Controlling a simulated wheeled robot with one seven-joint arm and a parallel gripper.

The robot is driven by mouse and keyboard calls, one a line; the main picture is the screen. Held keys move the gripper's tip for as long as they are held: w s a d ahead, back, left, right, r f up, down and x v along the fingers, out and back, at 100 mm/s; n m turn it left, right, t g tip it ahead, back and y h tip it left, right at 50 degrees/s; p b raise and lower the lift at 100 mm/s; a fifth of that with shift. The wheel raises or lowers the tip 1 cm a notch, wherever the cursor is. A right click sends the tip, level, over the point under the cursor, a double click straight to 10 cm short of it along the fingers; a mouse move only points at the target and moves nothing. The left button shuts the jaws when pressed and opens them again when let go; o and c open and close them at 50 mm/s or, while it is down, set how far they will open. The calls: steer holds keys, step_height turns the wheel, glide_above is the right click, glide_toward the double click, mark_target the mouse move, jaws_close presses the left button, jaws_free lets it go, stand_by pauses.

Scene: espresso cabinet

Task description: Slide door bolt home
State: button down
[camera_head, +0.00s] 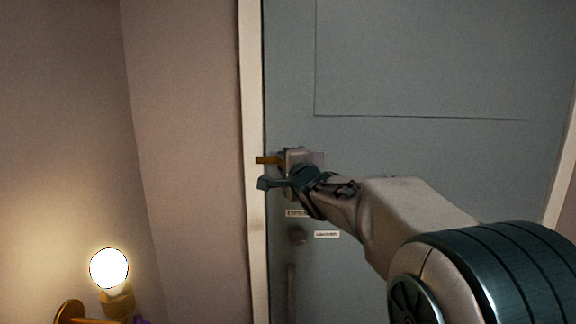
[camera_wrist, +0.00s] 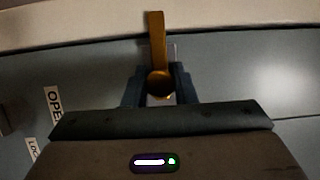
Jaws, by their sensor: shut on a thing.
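The brass door bolt (camera_head: 265,160) lies at the left edge of the grey-blue door (camera_head: 420,60), and its tip reaches over the pale door frame. In the wrist view the bolt (camera_wrist: 157,45) runs up from between my fingers, across the door edge, onto the pale frame strip. My gripper (camera_wrist: 158,92) is shut on the bolt's rounded near end. In the head view my gripper (camera_head: 272,182) is at the bolt, and my wrist hides part of its mount. How deep the tip sits in the frame cannot be told.
A pale frame post (camera_head: 251,110) runs beside the door, with a pinkish wall to its left. A lit bulb lamp (camera_head: 109,268) stands at lower left.

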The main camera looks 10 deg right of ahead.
steer(key=c, duration=1.2)
jaws_free()
steer(key=shift+a, duration=0.35)
steer(key=shift+c, duration=0.2)
steer(key=shift+s+d, duration=0.1)
steer(key=shift+d, duration=0.1)
steer(key=s+d, duration=0.2)
steer(key=s, duration=1.1)
steer(key=shift+s+d+b, duration=0.2)
steer(key=shift+d+b, duration=0.05)
steer(key=shift+b, duration=0.05)
